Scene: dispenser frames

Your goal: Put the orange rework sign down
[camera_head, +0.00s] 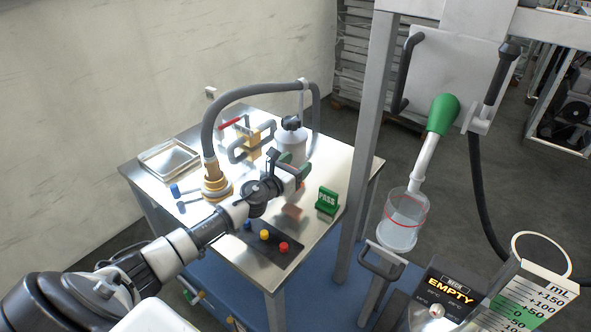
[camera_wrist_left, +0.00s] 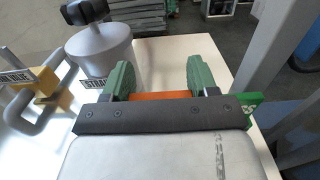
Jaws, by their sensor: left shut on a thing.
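My left gripper (camera_head: 296,166) is over the metal-topped table (camera_head: 330,165). In the left wrist view its two green-padded fingers (camera_wrist_left: 161,75) stand apart with an orange piece (camera_wrist_left: 160,96) between them, which I take to be the rework sign. Most of the sign is hidden behind the dark gripper body, so I cannot read it or tell how far it is from the table. In the head view a dull orange patch (camera_head: 292,211) shows on the tabletop below the gripper; it may be a reflection. My right gripper is not in view.
A green PASS sign (camera_head: 327,201) stands to the right of the gripper. A grey canister (camera_head: 291,147), yellow block (camera_head: 251,143), brass-based hose (camera_head: 215,188) and shallow tray (camera_head: 169,160) are farther back or left. A button panel (camera_head: 267,248) lies in front. A dispenser with a clear cylinder (camera_head: 402,235) is at right.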

